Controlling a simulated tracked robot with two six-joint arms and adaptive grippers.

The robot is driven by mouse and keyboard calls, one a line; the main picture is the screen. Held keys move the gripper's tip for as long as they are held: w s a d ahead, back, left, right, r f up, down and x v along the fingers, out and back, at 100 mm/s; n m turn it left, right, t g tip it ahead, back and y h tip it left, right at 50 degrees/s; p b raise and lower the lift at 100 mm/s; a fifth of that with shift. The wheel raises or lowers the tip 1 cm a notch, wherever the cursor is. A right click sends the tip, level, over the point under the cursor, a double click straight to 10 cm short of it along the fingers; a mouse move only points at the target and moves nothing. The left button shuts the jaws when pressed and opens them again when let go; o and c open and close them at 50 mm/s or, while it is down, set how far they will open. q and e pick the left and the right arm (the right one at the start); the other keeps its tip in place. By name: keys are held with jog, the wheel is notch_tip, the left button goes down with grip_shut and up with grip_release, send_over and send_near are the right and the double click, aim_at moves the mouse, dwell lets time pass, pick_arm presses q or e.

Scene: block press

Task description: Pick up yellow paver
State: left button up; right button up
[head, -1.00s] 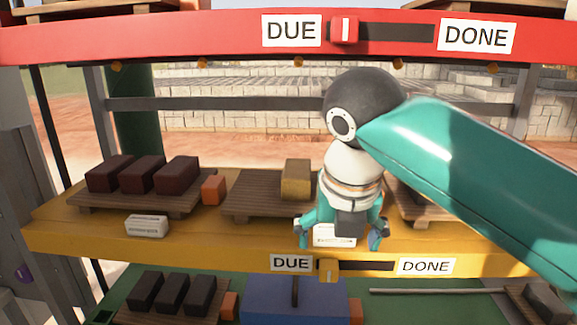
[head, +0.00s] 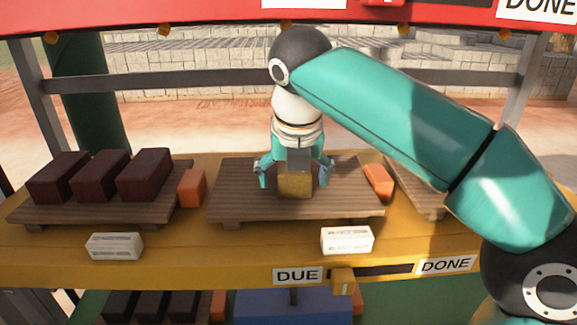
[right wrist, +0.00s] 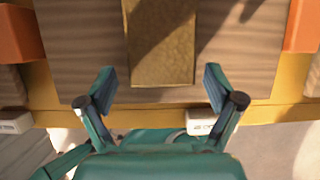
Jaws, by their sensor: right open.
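The yellow paver (head: 295,186) sits on the middle wooden pallet (head: 240,199) on the yellow shelf. My right gripper (head: 294,180) is open above and around it, with one finger to each side and gaps between. In the right wrist view the yellow paver (right wrist: 161,45) lies ahead of the open right gripper (right wrist: 160,90), roughly centred between the fingers, its near end about level with the fingertips. Whether the fingers are low enough to flank its sides cannot be told. My left gripper is not in view.
Three dark red pavers (head: 101,176) stand on the left pallet. Orange blocks (head: 192,188) and (head: 378,181) flank the middle pallet. White labels (head: 347,240) stand along the shelf front. A DUE/DONE slider (head: 343,281) is on the front edge. The red shelf (head: 200,18) is above.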

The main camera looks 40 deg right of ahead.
jog(key=w+d, duration=0.1)
jog(key=w+d+p, duration=0.1)
jog(key=w, duration=0.1)
jog(key=w+d, duration=0.1)
jog(key=shift+w+p, duration=0.25)
jog(key=shift+p, duration=0.15)
jog(key=shift+w+f, duration=0.1)
jog(key=shift+f, duration=0.5)
jog(key=shift+r, duration=0.1)
grip_shut()
